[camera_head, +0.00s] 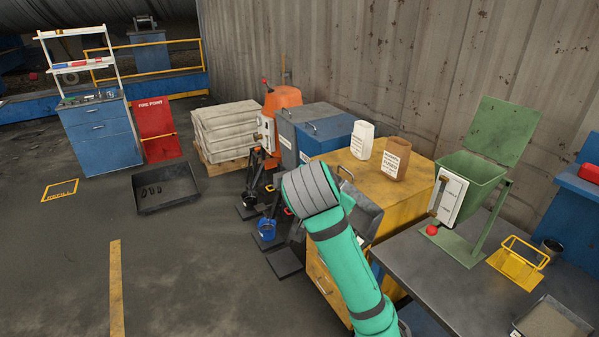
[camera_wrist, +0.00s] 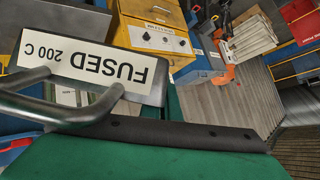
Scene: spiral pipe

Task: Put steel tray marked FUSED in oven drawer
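The steel tray marked FUSED (camera_wrist: 158,88) is close in front of the wrist camera, its white "FUSED 200 C" label upside down and its tubular handle (camera_wrist: 75,112) at the left. In the head view a grey part, apparently this tray (camera_head: 367,217), shows tilted beside my arm, clear of the bench. My gripper (camera_wrist: 150,138) is close against the handle and appears shut on it; the fingertips are hidden. The yellow cabinet, apparently the oven (camera_head: 415,185), stands behind. Its knobbed panel (camera_wrist: 160,38) shows in the wrist view. I cannot tell whether its drawer is open.
A white container (camera_head: 362,140) and a brown one (camera_head: 395,158) stand on the yellow cabinet. A grey bench (camera_head: 440,270) with a green hopper (camera_head: 470,180) is at the right. Black stands (camera_head: 285,262) are left of my arm. Floor farther left is mostly open.

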